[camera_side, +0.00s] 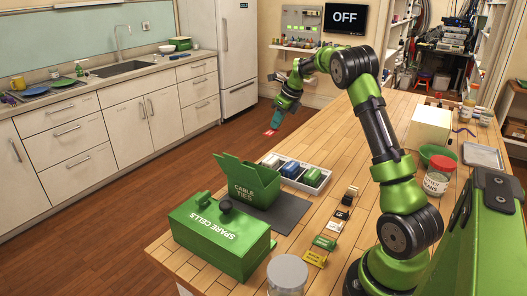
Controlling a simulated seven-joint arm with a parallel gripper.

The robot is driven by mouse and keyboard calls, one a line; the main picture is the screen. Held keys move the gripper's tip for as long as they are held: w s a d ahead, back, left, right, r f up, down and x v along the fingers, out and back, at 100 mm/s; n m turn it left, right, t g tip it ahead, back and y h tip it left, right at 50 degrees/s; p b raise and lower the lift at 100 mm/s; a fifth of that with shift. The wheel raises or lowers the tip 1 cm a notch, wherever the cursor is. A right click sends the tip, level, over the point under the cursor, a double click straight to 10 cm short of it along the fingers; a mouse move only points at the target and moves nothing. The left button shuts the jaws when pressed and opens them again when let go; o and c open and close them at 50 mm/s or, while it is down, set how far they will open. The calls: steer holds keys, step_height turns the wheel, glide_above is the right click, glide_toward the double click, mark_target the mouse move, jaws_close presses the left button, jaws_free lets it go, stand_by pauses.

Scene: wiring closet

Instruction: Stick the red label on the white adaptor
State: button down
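My gripper (276,122) is raised at the far side of the table, pointing down and to the left. A red label (270,132) with pale marks is at its fingertips, in the air against the brown floor. The fingers look closed on it, though they are small here. A white tray (326,184) on the table holds a row of small adaptors.
An open green "CABLE TIES" box (252,188) stands close to the tray on a dark mat (290,212). A green "SPARE CELLS" case (220,236) is nearer. Several small labelled blocks, one yellow (314,259), line the table. A jar (438,177) stands right. The wooden table beyond the tray is clear.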

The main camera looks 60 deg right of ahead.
steer(key=shift+f, duration=0.2)
glide_toward(273, 156)
steer(key=shift+w+x, duration=0.15)
steer(key=shift+x, duration=1.15)
steer(key=shift+w+x, duration=0.2)
steer(key=shift+x, duration=1.1)
steer(key=shift+d+f, duration=0.1)
steer(key=shift+f, duration=0.35)
steer(key=c, duration=1.8)
jaws_free()
steer(key=o, duration=0.5)
steer(key=shift+o, duration=0.2)
steer(key=shift+r, duration=0.2)
